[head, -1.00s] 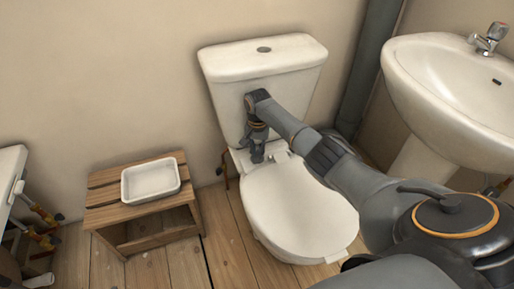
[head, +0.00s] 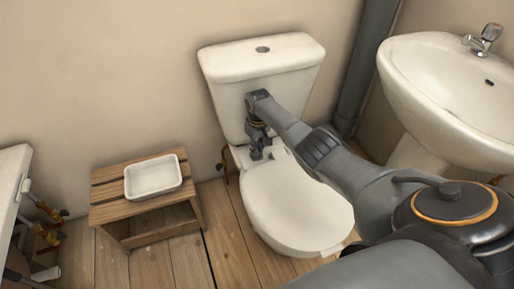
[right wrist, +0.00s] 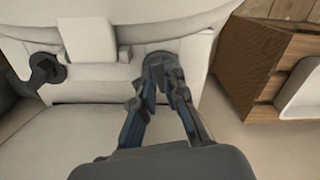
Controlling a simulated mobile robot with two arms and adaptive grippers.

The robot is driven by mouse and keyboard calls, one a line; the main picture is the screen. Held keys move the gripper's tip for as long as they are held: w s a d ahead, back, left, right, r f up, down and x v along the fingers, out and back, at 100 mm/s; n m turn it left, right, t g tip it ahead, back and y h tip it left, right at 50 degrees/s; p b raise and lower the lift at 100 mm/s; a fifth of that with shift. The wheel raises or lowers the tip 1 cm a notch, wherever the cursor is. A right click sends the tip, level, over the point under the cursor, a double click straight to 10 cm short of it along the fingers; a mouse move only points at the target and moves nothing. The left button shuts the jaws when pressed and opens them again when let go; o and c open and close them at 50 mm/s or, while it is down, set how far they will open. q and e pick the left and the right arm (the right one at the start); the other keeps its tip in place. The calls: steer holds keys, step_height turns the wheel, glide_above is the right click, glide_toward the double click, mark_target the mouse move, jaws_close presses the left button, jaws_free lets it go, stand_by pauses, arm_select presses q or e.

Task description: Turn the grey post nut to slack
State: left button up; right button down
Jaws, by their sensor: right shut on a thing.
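The grey post nut (right wrist: 160,58) is a dark round piece at the back edge of the white toilet (head: 296,208), on the side toward the wooden bench. My right gripper (right wrist: 166,72) has its fingers shut on this nut, which they partly cover. In the head view my right gripper (head: 261,152) points down in front of the cistern, behind the seat. A second dark grey fitting (right wrist: 45,72) sits apart at the left of the right wrist view. My left gripper is not in view.
The cistern (head: 262,68) stands close behind my right gripper. A wooden bench (head: 122,218) with a white tray (head: 153,176) is at the left. A white basin (head: 440,85) and a grey pipe (head: 362,70) are at the right.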

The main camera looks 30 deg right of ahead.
steer(key=n, duration=0.5)
steer(key=shift+w+d, duration=0.1)
stand_by(1.4)
steer(key=c, duration=1.4)
jaws_free()
step_height(320, 180, up, 12)
steer(key=shift+d+r, duration=0.1)
